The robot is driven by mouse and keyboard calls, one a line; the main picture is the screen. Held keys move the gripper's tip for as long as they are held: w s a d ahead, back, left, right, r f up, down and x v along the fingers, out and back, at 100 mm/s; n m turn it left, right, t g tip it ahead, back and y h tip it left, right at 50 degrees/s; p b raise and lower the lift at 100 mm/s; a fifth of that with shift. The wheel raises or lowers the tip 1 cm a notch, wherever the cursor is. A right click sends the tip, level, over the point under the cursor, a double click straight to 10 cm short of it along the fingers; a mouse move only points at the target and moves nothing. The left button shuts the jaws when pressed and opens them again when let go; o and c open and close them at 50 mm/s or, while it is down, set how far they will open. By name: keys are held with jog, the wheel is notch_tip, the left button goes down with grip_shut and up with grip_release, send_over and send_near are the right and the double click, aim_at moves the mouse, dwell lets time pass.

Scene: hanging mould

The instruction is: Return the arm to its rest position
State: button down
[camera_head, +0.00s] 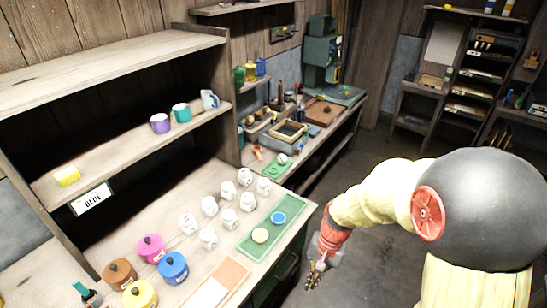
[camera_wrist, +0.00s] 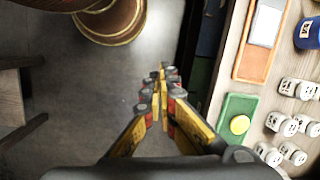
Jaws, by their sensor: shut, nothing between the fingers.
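My arm reaches in from the right in the head view and bends down at the wrist. My gripper (camera_head: 314,279) hangs over the floor, just off the bench's right edge. In the wrist view the gripper's (camera_wrist: 164,78) yellow and black fingers come together at the tips. They are shut with nothing between them, and only bare floor (camera_wrist: 85,100) shows beyond.
Open floor (camera_head: 368,240) lies right of the bench.

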jog(key=s+d+r+n+t+h+b, duration=0.1)
jog(key=s+d+r+n+t+b, duration=0.1)
jog(key=s+r, duration=0.4)
jog(key=s+d+r+n+t+h+b, duration=0.1)
jog(key=s+d+r+t+b, duration=0.4)
jog(key=r, duration=0.7)
jog(key=shift+s+d+n, duration=0.25)
jog(key=shift+s+n, duration=0.65)
jog(key=shift+s, duration=0.1)
jog(key=shift+r, duration=0.1)
